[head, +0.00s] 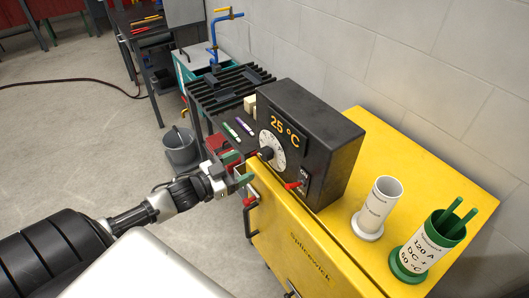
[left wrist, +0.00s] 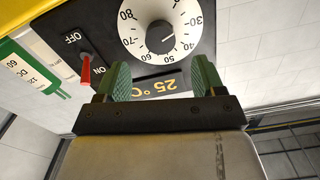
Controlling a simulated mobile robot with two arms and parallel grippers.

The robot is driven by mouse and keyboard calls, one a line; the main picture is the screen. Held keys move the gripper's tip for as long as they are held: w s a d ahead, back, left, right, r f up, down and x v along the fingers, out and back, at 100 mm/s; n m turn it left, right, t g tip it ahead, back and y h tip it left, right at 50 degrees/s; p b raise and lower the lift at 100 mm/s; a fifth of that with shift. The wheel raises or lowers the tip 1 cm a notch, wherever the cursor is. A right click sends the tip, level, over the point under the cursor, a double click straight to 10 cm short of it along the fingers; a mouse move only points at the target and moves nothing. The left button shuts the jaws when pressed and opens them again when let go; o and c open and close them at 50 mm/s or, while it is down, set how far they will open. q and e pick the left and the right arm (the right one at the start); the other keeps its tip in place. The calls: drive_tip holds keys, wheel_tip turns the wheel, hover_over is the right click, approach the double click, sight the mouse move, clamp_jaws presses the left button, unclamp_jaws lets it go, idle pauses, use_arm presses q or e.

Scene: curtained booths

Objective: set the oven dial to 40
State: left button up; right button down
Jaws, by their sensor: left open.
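The oven (head: 325,140) is a black box on a yellow cabinet, and its display (head: 284,125) reads 25 °C. Its white dial (head: 279,157) has a dark centre knob (left wrist: 160,37). The left wrist view shows the dial upside down, with 30 to 80 around it; the knob's pointer seems to face the 30–40 side, but its exact setting is unclear. My left gripper (head: 241,170) is open and empty, in front of the dial and apart from it. Its green fingers (left wrist: 163,80) are spread below the knob in the left wrist view. My right gripper is not in view.
A red switch (head: 293,185) marked OFF and ON sits beside the dial. A white cup (head: 376,208) and a green cup (head: 430,245) with green rods stand on the yellow cabinet (head: 345,245). A grey bucket (head: 181,150) stands on the floor; open floor lies left.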

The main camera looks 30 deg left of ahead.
sight(262, 155)
use_arm(q)
drive_tip(key=p+x, duration=0.1)
drive_tip(key=x, duration=0.5)
drive_tip(key=shift+a, duration=0.1)
drive_tip(key=shift+x, duration=1.1)
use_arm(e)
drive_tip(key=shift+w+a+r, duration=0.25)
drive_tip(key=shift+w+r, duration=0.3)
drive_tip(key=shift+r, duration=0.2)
use_arm(q)
drive_tip(key=shift+s+f, duration=0.1)
drive_tip(key=c, duration=0.9)
drive_tip(key=shift+c, duration=0.2)
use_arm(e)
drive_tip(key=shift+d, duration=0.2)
use_arm(q)
drive_tip(key=shift+m, duration=0.3)
drive_tip(key=m+b, duration=0.1)
drive_tip(key=m, duration=0.4)
drive_tip(key=m+b, duration=0.1)
drive_tip(key=m, duration=0.5)
drive_tip(key=shift+a+m+b, duration=0.1)
drive_tip(key=shift+m+b, duration=0.2)
drive_tip(key=shift+m, duration=0.1)
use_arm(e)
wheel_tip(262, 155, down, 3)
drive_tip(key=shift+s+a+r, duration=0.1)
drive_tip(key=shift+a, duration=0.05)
